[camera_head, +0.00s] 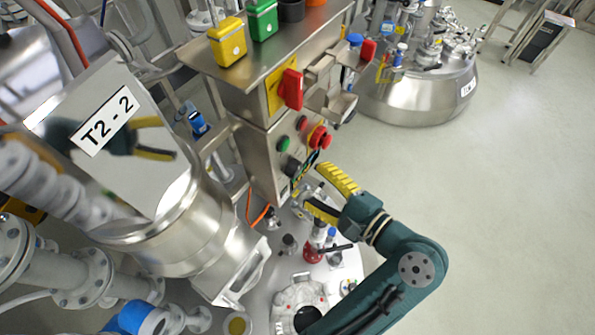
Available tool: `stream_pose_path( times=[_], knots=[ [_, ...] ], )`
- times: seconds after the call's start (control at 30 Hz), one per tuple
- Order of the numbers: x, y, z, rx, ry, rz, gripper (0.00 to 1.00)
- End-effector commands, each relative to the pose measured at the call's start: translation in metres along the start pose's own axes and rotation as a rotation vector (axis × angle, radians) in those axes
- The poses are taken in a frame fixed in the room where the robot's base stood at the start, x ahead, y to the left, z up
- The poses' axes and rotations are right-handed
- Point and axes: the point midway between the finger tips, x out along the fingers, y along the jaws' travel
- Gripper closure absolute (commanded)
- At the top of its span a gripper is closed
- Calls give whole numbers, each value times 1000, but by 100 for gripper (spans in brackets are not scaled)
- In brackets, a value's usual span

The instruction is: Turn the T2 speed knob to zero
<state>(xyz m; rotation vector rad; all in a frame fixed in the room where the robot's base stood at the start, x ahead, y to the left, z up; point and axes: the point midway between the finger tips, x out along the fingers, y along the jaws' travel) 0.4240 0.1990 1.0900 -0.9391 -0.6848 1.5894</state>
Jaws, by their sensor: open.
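A steel control box (257,150) stands in the middle of the view. Its front carries a green button (284,144), a red button (302,123) and a red emergency stop (319,138) on yellow. A small dark knob (293,166) shows low on the front; its markings are too small to read, so I cannot tell whether it is the speed knob or where it points. My gripper (309,181) is open, its yellow fingers spread just in front of the box's lower part. I cannot tell whether they touch it. The fingers partly hide the lower right of the panel.
A red rotary switch (291,89) on a yellow plate sits above the buttons. Yellow (228,42) and green (262,18) containers stand on the shelf. A steel vessel labelled T2-2 (107,121) is at left. Fittings (313,251) stand below my gripper.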

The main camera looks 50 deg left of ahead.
Motion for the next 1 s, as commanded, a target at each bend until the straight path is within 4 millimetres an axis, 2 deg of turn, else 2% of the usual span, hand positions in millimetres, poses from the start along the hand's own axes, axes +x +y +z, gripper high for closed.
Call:
stream_pose_path(
  times=[0.03,0.1,0.3,0.63,0.9,1.0],
  knots=[
    [14,2,0,-1,-5,4,30],
    [29,2,0,-2,-4,3,30],
    [58,1,0,0,-2,2,30],
    [62,0,0,0,1,0,30],
    [62,0,0,0,1,0,82],
    [62,0,0,0,1,0,97]
  ],
)
